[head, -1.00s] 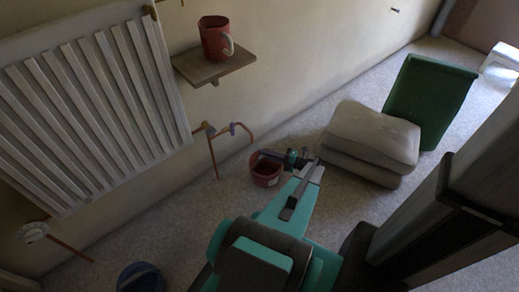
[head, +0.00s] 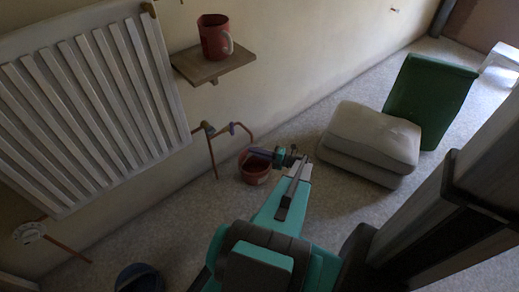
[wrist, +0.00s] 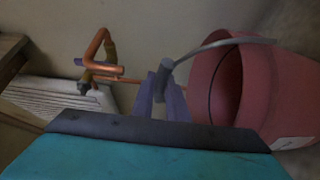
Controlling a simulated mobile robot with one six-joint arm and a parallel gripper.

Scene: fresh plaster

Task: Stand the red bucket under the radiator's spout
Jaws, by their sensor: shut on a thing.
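The red bucket (head: 256,173) is near the wall below the copper pipework, slightly right of it in the head view. My gripper (head: 259,153) is shut on the bucket's grey handle (wrist: 222,44). The bucket (wrist: 290,85) hangs tilted at the right in the wrist view, its mouth facing left. Whether its base touches the floor I cannot tell. The white radiator (head: 90,110) is on the wall at left. The bent copper spout pipe (head: 236,126) with a valve stands off its lower right corner; the pipe (wrist: 97,48) also shows in the wrist view, left of my fingers.
A wooden shelf (head: 213,68) with a red mug (head: 215,38) juts out above the pipe. Beige cushions (head: 370,142) and a green panel (head: 430,102) stand right of the bucket. A dark blue bucket (head: 139,279) is at the bottom left. Floor between it and the pipe is clear.

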